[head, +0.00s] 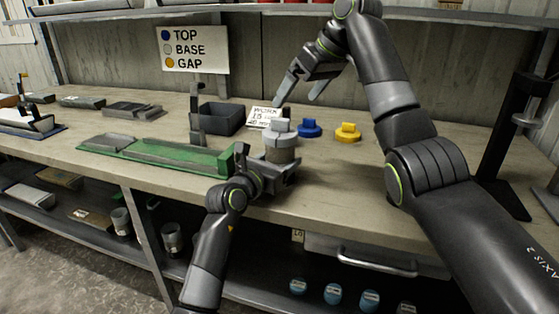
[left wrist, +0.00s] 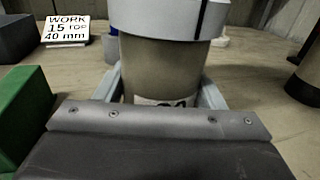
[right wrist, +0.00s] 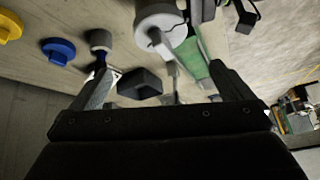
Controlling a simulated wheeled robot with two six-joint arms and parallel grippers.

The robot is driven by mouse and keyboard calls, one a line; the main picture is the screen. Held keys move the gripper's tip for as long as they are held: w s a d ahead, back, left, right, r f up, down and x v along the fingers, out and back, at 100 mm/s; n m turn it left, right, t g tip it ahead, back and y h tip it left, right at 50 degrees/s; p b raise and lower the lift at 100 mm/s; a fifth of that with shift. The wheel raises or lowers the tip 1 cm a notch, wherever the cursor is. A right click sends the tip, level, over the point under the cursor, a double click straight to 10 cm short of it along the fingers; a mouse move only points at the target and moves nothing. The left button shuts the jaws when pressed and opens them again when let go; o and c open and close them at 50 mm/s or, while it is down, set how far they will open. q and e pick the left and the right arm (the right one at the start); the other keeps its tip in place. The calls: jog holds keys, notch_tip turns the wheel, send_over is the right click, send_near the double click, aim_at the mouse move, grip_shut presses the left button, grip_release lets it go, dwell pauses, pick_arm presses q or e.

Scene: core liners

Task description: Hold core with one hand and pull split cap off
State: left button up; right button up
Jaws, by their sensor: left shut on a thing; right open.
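The core (head: 281,155) is a short upright beige cylinder with a white cap (head: 283,131) on its top. My left gripper (head: 281,172) is shut around the core's body, below the cap. In the left wrist view the core body (left wrist: 165,72) stands between the fingers, with a partly hidden label low on it. The cap (left wrist: 160,20) there shows a dark vertical split. My right gripper (head: 301,91) is open and empty, above and behind the core. In the right wrist view the cap (right wrist: 160,20) lies beyond the open fingers (right wrist: 165,85), apart from them.
A blue cap (head: 309,128) and a yellow cap (head: 348,132) lie right of the core. A dark bin (head: 222,118) and a work card (head: 263,117) stand behind. A green tray (head: 170,154) lies left. A black stand (head: 500,150) is at right.

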aim_at(280, 120)
jog(key=shift+w+a+f+m+h, duration=0.5)
jog(key=shift+a+f+m, duration=0.2)
jog(key=shift+f, duration=0.75)
jog(key=shift+w+a+f+m+h, duration=0.35)
jog(key=shift+a+f+m+h, duration=0.35)
jog(key=shift+f, duration=0.7)
jog(key=shift+w+a+f+m+h, duration=0.5)
jog(key=shift+a+f, duration=0.35)
jog(key=shift+f, duration=0.6)
jog(key=c, duration=1.3)
pick_arm(q)
jog(key=shift+w+f, duration=0.1)
pick_arm(e)
jog(key=shift+o, duration=0.2)
jog(key=shift+r, duration=0.95)
jog(key=shift+r, duration=0.1)
